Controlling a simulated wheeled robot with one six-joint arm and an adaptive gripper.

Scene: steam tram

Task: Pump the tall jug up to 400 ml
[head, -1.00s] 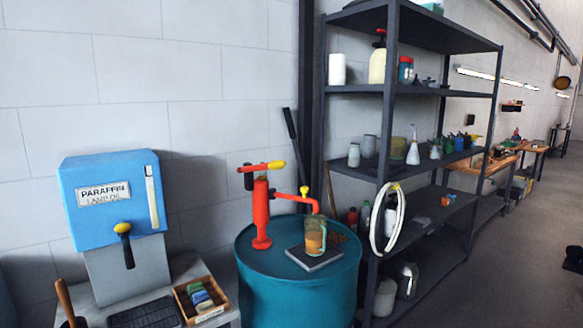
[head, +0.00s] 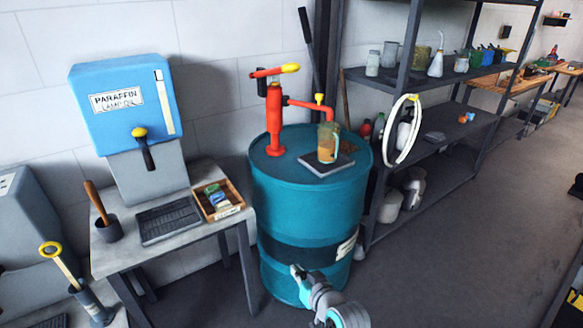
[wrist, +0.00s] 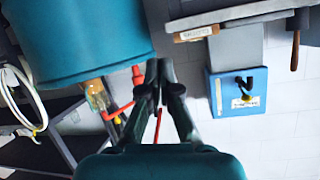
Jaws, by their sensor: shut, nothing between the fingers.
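The tall jug (head: 328,147) is clear and partly filled with amber liquid. It stands upright on a dark square plate (head: 318,167) on top of the teal drum (head: 300,205). The red pump (head: 274,120) stands beside it, with a yellow-ended lever (head: 289,68) at the top and its spout over the jug. I cannot read the jug's level marks. In the wrist view, which is upside down, the jug (wrist: 96,94) shows left of my gripper (wrist: 155,88). My gripper is shut and empty, and its fingers hide part of the pump. Part of my arm shows before the drum.
A blue paraffin dispenser (head: 125,97) stands on a side table (head: 117,253) left of the drum, with a wooden box (head: 219,199) of coloured items. A dark shelf rack (head: 450,147) stands close on the right. Open floor (head: 455,255) lies at the front right.

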